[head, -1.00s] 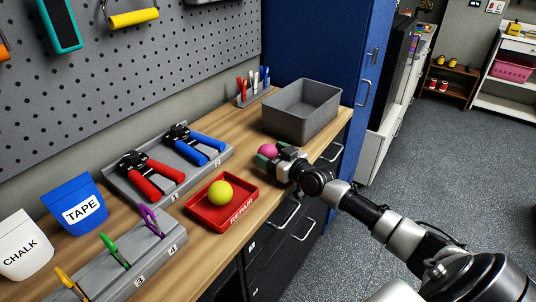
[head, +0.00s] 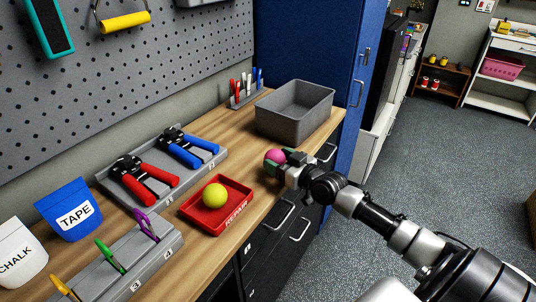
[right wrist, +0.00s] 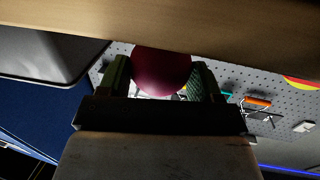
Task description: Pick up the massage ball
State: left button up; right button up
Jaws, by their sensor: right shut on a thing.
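The massage ball is a smooth pink ball (head: 275,157) at the counter's front edge, in front of the grey bin. My right gripper (head: 284,158) is shut on it. In the right wrist view the ball (right wrist: 161,72) looks dark pink and sits between the two green-padded fingers (right wrist: 160,82). I cannot tell whether the ball touches the counter. A yellow ball (head: 214,195) lies apart in a red tray marked REPAIR (head: 237,208). My left gripper is not in view.
The grey bin (head: 265,121) stands at the back of the wooden counter (head: 222,138), beside a blue cabinet (head: 300,45). Red and blue hand grips (head: 146,184) lie in a grey holder at left. A pegboard (head: 150,70) rises behind. Open floor lies to the right.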

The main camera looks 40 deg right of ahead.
jog(key=v, duration=1.3)
jog(key=shift+f+b, duration=0.3)
jog(key=shift+b, duration=0.05)
